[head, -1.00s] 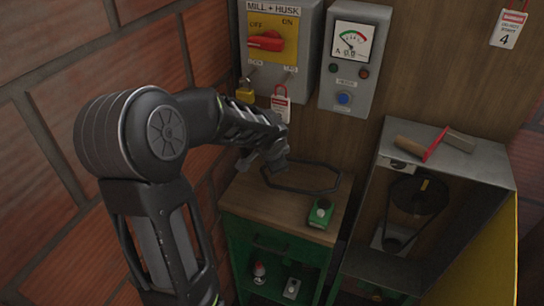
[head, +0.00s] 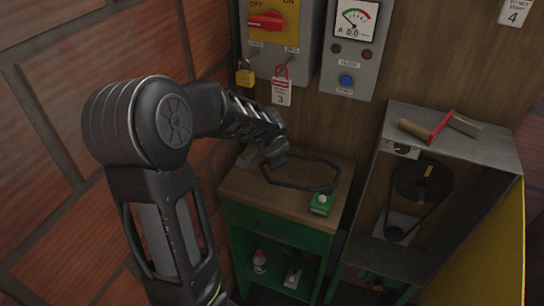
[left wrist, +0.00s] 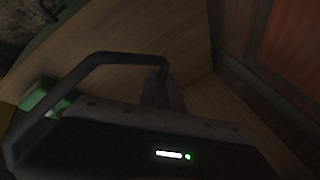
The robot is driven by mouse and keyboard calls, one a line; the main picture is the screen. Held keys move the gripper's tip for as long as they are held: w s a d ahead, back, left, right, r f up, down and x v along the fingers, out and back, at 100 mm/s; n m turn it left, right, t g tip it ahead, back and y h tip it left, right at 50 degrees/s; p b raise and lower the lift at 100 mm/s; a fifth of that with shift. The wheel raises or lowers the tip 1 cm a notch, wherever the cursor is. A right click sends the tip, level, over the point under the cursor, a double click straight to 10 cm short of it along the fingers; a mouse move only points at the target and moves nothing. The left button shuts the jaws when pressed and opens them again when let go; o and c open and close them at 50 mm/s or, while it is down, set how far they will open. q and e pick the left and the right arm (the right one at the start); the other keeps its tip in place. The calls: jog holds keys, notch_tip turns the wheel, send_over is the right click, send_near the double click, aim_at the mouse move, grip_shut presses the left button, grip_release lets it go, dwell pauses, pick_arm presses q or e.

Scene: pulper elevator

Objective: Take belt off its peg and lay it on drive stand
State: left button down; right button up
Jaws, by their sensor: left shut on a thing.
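The belt (head: 300,187) is a dark, angular loop over the wooden top (head: 237,187) of a green cabinet; I cannot tell whether it touches the wood. My left gripper (head: 275,158) is shut on the belt's far left part. In the left wrist view the belt (left wrist: 125,58) runs from the fingers (left wrist: 165,88) toward the lower left. I cannot make out an empty peg. My right gripper is not in view.
A green box (head: 321,203) sits at the cabinet top's front right, close to the belt. A grey housing (head: 480,155) with a pulley (head: 424,182) stands at the right, a brush (head: 427,131) on it. Control boxes (head: 351,45) hang behind; a brick wall is at left.

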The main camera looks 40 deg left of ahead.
pick_arm(q)
jog(key=shift+f+b, duration=1.35)
jog(key=shift+f, duration=0.8)
jog(key=c, duration=1.4)
grip_release()
jog(key=shift+c, duration=0.2)
jog(key=v, duration=0.8)
jog(key=shift+b, duration=0.3)
jog(key=shift+f, duration=0.15)
